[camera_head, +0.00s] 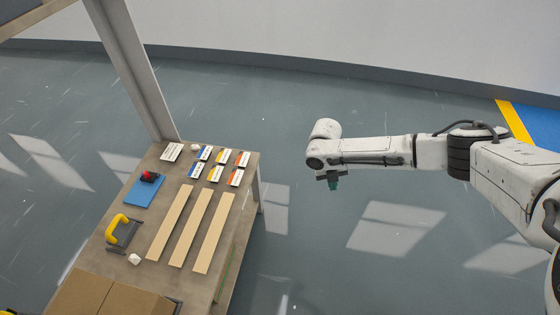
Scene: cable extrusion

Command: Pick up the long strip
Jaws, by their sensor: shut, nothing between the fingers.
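Three long tan strips lie side by side on the table, apart from each other: a left strip (170,222), a middle strip (191,227) and a right strip (214,232). They look much alike in length. My gripper (333,184) hangs at the end of my arm, out over the floor to the right of the table and away from the strips. It points down and is shut, with nothing held. Its fingers are small and dark in this view.
The table (228,270) has a post at its back left. Several small labelled cards (215,173), a blue mat (143,193) with a red-topped item, a yellow-handled tool (117,226) and a cardboard box (130,300) surround the strips. Open floor lies between table and arm.

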